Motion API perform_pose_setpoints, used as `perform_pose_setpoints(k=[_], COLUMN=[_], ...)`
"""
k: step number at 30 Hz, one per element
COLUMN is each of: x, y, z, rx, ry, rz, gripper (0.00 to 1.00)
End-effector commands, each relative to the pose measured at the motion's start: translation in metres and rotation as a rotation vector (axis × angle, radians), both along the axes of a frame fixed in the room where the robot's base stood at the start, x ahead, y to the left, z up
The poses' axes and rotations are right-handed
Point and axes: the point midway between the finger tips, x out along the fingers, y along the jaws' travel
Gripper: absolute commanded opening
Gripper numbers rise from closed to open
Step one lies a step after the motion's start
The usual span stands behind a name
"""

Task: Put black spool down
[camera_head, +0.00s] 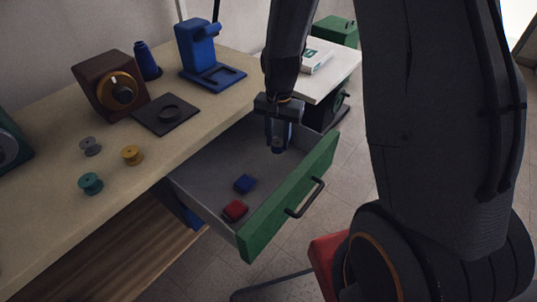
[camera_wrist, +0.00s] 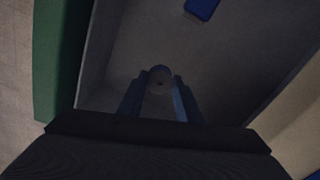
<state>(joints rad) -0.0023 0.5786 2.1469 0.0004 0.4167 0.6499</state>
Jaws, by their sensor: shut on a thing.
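My gripper (camera_head: 279,140) is inside the far end of the open drawer (camera_head: 200,190), pointing down. It is shut on a small dark round thing, which I take to be the black spool (camera_wrist: 160,76); its round end shows between the two fingertips in the wrist view. In the head view the fingers mostly hide the spool. I cannot tell whether it touches the drawer floor.
The drawer has a green front (camera_head: 290,205) and holds a blue block (camera_head: 244,184) and a red block (camera_head: 235,210). Grey (camera_head: 90,146), yellow (camera_head: 132,155) and teal (camera_head: 90,183) spools stand on the table. A blue stand (camera_head: 205,60) and brown box (camera_head: 105,85) are behind.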

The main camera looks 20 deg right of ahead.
Motion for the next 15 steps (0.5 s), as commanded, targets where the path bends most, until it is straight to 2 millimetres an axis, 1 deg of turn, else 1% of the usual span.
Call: perform_pose_setpoints(k=[1, 8, 12, 15], x=[0.0, 0.0, -0.001, -0.001], y=[0.0, 0.0, 0.0, 0.0], z=[-0.006, -0.023, -0.043, -0.053], rx=[0.0, 0.0, 0.0, 0.0], ry=[0.001, 0.001, 0.002, 0.001], rz=[0.0, 0.001, 0.001, 0.001], gripper=[0.11, 0.11, 0.11, 0.11])
